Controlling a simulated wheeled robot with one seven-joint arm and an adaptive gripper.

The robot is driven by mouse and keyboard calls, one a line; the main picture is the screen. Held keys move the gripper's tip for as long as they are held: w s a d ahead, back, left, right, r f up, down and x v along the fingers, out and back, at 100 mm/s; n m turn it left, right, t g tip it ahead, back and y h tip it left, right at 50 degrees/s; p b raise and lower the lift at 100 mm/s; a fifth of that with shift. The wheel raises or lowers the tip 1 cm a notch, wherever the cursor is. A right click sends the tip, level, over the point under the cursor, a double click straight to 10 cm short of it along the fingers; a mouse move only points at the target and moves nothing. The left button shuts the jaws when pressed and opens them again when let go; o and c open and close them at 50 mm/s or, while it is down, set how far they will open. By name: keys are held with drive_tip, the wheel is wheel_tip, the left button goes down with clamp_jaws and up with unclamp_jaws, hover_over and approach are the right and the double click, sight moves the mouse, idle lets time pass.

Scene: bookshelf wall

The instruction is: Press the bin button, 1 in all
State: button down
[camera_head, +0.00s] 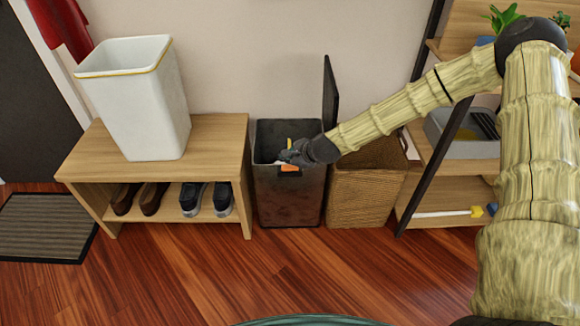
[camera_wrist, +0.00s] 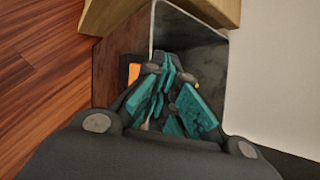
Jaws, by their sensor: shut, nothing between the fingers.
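The dark grey bin (camera_head: 288,205) stands on the floor between the wooden bench and a wicker basket. Its lid (camera_head: 330,95) is up, roughly vertical. The orange button (camera_head: 290,168) is on the bin's front near the top rim, partly hidden by my gripper. My gripper (camera_head: 286,156) is shut and empty, at the bin's front rim just above the button. In the wrist view the button (camera_wrist: 133,73) is left of my gripper's tips (camera_wrist: 162,68), and the open bin's inside (camera_wrist: 190,50) is beyond them. I cannot tell whether the fingers touch the button.
The wooden bench (camera_head: 205,140) holds a white bin (camera_head: 140,105) on top and shoes (camera_head: 205,197) below. The wicker basket (camera_head: 360,195) stands right of the bin, beside a shelf unit (camera_head: 450,172). The floor (camera_head: 200,270) in front is clear.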

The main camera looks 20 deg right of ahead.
sight(288, 168)
drive_tip(key=shift+r+p, duration=1.7)
drive_tip(key=shift+r, duration=0.7)
drive_tip(key=s+a+f+n+g, duration=0.2)
drive_tip(key=s+a+f+n, duration=0.15)
drive_tip(key=s+f, duration=0.45)
drive_tip(key=s+a+f+n+g, duration=0.2)
drive_tip(key=s+f+n, duration=0.25)
drive_tip(key=s, duration=0.55)
drive_tip(key=s+d+f+n+g+h, duration=0.25)
drive_tip(key=s+n, duration=0.45)
drive_tip(key=s, duration=0.8)
drive_tip(key=s+d+f+n+g+h, duration=0.15)
drive_tip(key=s+d+f+n, duration=0.35)
drive_tip(key=s, duration=1)
wheel_tip(288, 168, up, 22)
drive_tip(key=a+n+p, duration=0.1)
drive_tip(key=p, duration=1.9)
drive_tip(key=shift+f, duration=0.15)
